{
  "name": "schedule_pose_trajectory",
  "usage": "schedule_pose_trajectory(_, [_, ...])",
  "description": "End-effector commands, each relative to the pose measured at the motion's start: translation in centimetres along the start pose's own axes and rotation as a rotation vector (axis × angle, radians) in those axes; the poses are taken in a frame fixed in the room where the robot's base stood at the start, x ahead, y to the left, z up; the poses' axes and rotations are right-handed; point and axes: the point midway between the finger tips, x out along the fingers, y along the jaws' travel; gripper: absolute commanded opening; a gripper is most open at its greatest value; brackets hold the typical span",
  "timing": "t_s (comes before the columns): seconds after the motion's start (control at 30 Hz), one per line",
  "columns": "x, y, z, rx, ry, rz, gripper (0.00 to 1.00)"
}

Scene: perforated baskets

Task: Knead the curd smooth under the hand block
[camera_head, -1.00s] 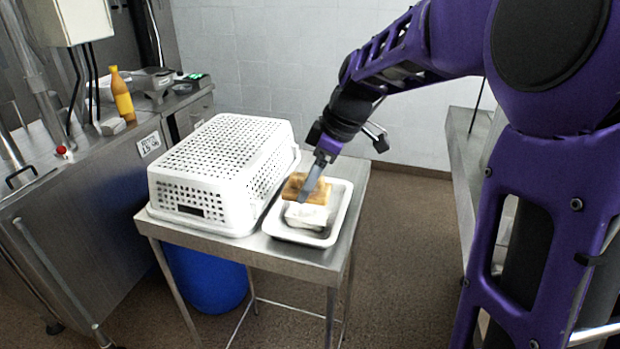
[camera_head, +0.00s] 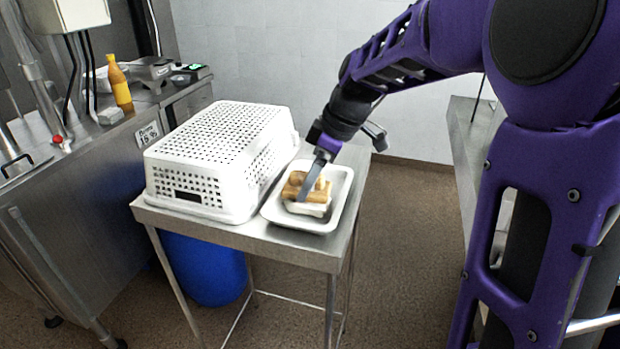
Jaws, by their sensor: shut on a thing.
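A white curd block (camera_head: 306,208) lies in a shallow white tray (camera_head: 336,205) on a small steel table (camera_head: 290,252). The wooden hand block (camera_head: 296,189) sits on top of the curd and appears to touch it. My gripper (camera_head: 309,188) is shut on the hand block, reaching down from the upper right. The gripper's finger hides part of the block. The curd's top is mostly covered by the block, so its smoothness cannot be told.
An upturned white perforated basket (camera_head: 215,155) stands just left of the tray. A blue drum (camera_head: 205,270) is below the table. A steel counter (camera_head: 75,215) at left holds an orange bottle (camera_head: 119,85). Another steel counter (camera_head: 462,140) stands at right.

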Motion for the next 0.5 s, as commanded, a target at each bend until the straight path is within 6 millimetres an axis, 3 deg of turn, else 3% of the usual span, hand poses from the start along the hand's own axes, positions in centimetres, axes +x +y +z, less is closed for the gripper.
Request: schedule_pose_trajectory(0.5, [0.49, 0.00, 0.20, 0.000, 0.000, 0.000, 0.12])
